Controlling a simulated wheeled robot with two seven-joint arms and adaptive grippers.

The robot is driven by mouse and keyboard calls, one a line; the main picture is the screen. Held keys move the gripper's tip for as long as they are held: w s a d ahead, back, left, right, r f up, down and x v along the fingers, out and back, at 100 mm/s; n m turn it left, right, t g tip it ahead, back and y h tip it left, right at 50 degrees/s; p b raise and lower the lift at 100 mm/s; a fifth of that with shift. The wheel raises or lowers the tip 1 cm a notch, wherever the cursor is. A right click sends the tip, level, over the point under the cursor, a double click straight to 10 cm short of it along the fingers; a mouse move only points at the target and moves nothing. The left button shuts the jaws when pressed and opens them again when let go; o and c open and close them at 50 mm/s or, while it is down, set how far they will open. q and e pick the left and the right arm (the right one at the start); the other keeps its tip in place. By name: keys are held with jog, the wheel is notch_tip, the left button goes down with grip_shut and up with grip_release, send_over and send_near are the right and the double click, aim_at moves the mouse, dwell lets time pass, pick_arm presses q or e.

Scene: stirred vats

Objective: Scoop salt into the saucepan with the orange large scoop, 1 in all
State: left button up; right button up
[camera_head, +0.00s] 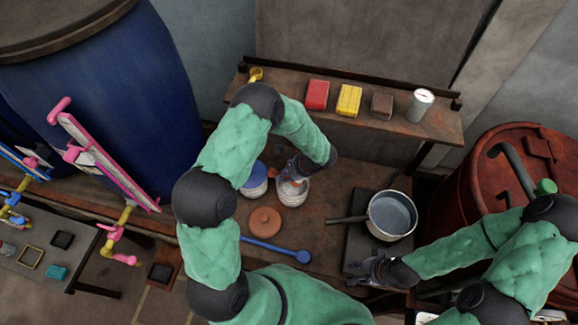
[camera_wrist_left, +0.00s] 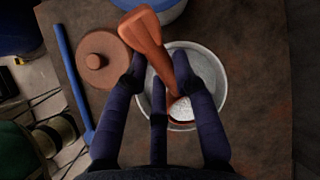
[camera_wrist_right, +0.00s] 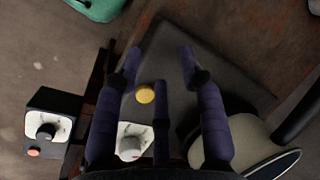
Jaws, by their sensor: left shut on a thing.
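The orange scoop (camera_wrist_left: 150,35) is in my left gripper (camera_wrist_left: 157,75); its handle end rises between the fingers. Its lower end is inside the round, pale-rimmed salt jar (camera_wrist_left: 212,60), where white salt (camera_wrist_left: 182,110) shows. The fingers partly hide the jar. In the head view the left gripper (camera_head: 292,168) is over the jar (camera_head: 292,194). The grey saucepan (camera_head: 391,215) stands on the dark hotplate (camera_head: 358,245), holding greyish liquid. My right gripper (camera_wrist_right: 160,65) is open and empty above the hotplate's front, near a yellow button (camera_wrist_right: 145,93).
A brown lid (camera_head: 265,221), a blue long-handled tool (camera_head: 275,249) and a blue-lidded jar (camera_head: 256,180) are beside the salt jar. The shelf behind holds a red block (camera_head: 317,94), a yellow block (camera_head: 349,100) and a white canister (camera_head: 420,106).

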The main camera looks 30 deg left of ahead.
jog(key=shift+s+r+p, duration=0.15)
jog(key=shift+r+p, duration=0.25)
jog(key=shift+r, duration=0.05)
pick_arm(q)
jog(key=r+h+p, duration=0.1)
jog(key=r+t+h+p, duration=0.1)
jog(key=a+p, duration=0.1)
jog(key=shift+s+a+r+h, duration=0.1)
jog(key=shift+s+r+h, duration=0.25)
jog(key=shift+r+h, duration=0.05)
jog(key=shift+s+a+r+t+h+p, duration=0.1)
jog(key=shift+r+t+h+p, duration=0.25)
jog(key=shift+r+h+p, duration=0.25)
jog(key=shift+s+a+r+t+h+p, duration=0.1)
jog(key=shift+r+t+h+p, duration=0.25)
jog(key=shift+r, duration=0.45)
pick_arm(e)
jog(key=shift+r, duration=2.4)
